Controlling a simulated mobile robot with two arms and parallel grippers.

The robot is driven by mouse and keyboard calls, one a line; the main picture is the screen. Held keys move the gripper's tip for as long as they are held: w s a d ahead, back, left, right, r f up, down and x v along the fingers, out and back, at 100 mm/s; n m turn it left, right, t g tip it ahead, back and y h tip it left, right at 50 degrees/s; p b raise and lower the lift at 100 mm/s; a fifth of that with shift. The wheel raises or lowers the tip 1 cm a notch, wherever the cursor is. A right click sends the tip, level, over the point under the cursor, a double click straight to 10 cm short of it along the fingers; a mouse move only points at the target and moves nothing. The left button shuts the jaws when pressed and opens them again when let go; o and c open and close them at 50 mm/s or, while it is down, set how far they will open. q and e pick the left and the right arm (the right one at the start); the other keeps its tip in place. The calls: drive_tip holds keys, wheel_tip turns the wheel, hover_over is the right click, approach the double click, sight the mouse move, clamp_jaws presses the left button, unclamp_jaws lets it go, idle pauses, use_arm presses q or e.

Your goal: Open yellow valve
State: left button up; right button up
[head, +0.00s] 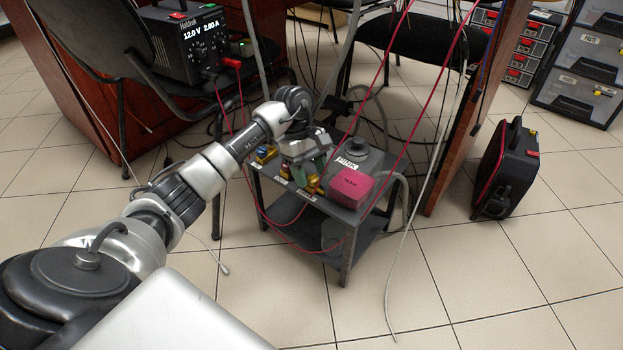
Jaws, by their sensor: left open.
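My left gripper (311,165) is over a small dark metal stand (345,213), pointing down. It is open, its fingers just above a row of small fittings on the stand's front edge. A yellow part (314,185), likely the yellow valve, shows just below the fingers and is partly covered by them. I cannot tell whether the fingers touch it or which way its handle is turned. A blue and yellow fitting (265,154) sits at the left end of the row. Small labels along the edge are too small to read. My right gripper is out of view.
Red cables and grey hoses hang around the stand. A power supply (186,38) is at upper left, a black case (507,170) at right.

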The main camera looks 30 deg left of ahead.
use_arm(q)
drive_tip(key=shift+d+f, duration=0.1)
drive_tip(key=shift+f, duration=0.1)
drive_tip(key=c, duration=0.9)
